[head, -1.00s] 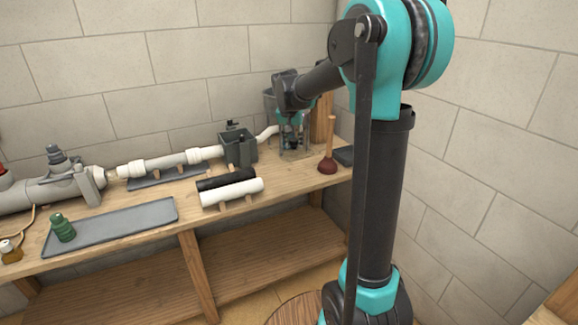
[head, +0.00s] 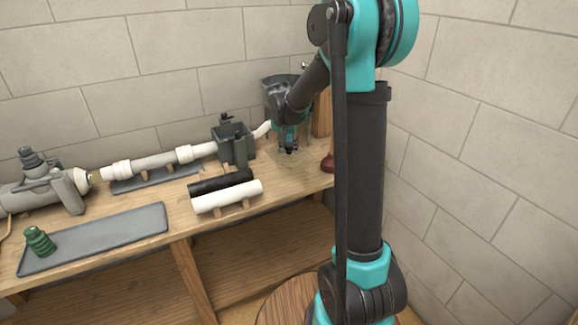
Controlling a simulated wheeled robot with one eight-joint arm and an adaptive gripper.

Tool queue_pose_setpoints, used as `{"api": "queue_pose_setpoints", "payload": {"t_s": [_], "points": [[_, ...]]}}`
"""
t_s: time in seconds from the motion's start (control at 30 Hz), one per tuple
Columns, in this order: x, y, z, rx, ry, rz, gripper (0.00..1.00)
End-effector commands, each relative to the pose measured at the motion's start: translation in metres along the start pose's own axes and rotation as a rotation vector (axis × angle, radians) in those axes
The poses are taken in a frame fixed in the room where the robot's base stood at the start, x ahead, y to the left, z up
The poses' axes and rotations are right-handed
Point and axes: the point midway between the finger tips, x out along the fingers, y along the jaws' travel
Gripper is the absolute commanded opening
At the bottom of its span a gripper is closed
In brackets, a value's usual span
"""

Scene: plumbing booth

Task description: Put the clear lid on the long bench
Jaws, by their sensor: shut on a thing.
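My gripper (head: 288,150) points down at the far right end of the long bench (head: 120,197). It is shut on the clear lid (head: 300,159), a faint see-through sheet low over the bench top. The lid's outline is hard to make out, and I cannot tell whether it touches the wood.
A grey bucket-like container (head: 272,84) stands behind my gripper. My arm mostly hides the plunger (head: 327,164).

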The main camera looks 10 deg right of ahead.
Motion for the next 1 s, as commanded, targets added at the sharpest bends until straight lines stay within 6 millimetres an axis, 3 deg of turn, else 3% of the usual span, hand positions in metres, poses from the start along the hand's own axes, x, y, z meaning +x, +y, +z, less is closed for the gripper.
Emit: {"api": "queue_pose_setpoints", "payload": {"t_s": [0.2, 0.47, 0.67, 1.0], "points": [[0.037, 0.0, 0.015, 0.0, 0.0, 0.0, 0.0], [0.053, 0.0, 0.022, 0.0, 0.0, 0.0, 0.0], [0.078, 0.0, 0.032, 0.0, 0.0, 0.0, 0.0], [0.082, 0.0, 0.034, 0.0, 0.0, 0.0, 0.0]]}}
